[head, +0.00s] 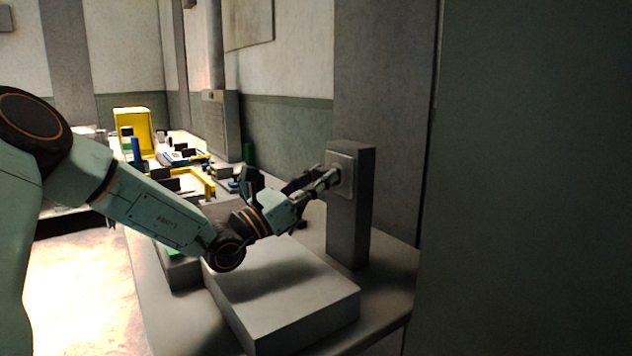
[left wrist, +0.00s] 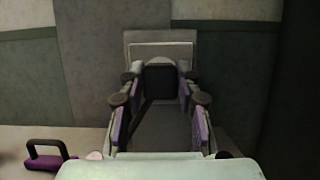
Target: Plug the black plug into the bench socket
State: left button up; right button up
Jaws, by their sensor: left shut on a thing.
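The bench socket (head: 346,165) is a pale square plate on the face of a grey upright post. It also shows in the left wrist view (left wrist: 160,49), straight ahead of the fingers. My left gripper (head: 330,181) is at the plate, its fingers reaching to the socket face. In the left wrist view the fingers are shut on the black plug (left wrist: 160,80), which is in front of the plate's lower middle. A dark strip, perhaps its cable, runs down from it. The plug's front is hidden, so I cannot tell whether it is in the socket. My right gripper is not in view.
The grey post (head: 349,225) stands on the bench behind a pale flat block (head: 290,308). A purple item with a dark handle (left wrist: 48,157) lies left of my gripper. Yellow and blue items, including a yellow box (head: 143,121), crowd the bench's far end. A dark wall fills the right.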

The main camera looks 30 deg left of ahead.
pick_arm(q)
jog(key=o, duration=1.2)
notch_tip(320, 180, up, 10)
dwell(0.5)
